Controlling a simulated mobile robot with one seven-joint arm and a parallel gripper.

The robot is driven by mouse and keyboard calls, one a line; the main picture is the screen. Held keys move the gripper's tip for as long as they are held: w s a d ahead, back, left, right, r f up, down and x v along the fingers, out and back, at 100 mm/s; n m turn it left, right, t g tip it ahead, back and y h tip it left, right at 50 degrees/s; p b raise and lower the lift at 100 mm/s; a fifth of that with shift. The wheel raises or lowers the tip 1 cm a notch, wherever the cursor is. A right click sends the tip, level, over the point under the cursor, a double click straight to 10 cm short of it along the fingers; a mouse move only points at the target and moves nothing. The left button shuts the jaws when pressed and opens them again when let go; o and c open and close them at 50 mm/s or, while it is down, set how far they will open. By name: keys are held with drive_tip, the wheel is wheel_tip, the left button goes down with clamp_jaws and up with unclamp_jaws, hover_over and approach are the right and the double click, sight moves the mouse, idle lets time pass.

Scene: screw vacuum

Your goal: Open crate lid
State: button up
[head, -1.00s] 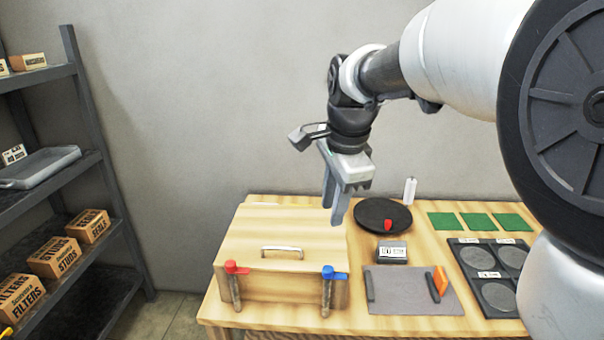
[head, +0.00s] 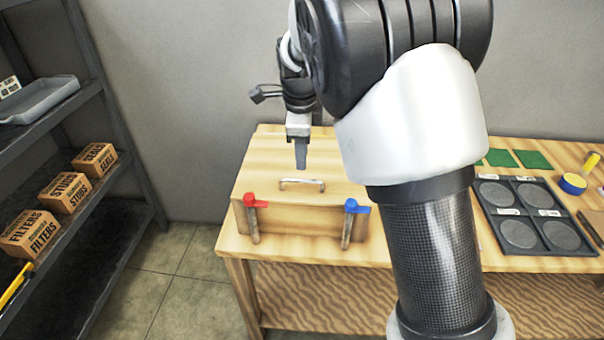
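The wooden crate stands at the left end of the table, its lid (head: 262,160) closed. A metal handle (head: 302,183) is on the lid near its front edge. A red latch (head: 252,203) and a blue latch (head: 354,208) are on the crate's front (head: 300,220), with their metal stems hanging down. My gripper (head: 301,168) points down above the lid, just behind the handle as seen here. Its fingers appear in line, edge-on, so the gap between them does not show. I cannot tell whether it touches the handle.
My arm hides the middle of the table (head: 275,247). A dark tray with round pads (head: 520,233), green squares (head: 535,160) and a yellow-blue roll (head: 573,184) lie at the right. A dark shelf with boxes (head: 62,192) stands at the left, with open floor between.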

sight(302, 180)
drive_tip(key=f, duration=0.2)
drive_tip(key=w+f, duration=0.1)
drive_tip(key=f, duration=0.5)
drive_tip(key=shift+w+f, duration=0.1)
drive_tip(key=shift+w, duration=0.25)
clamp_jaws()
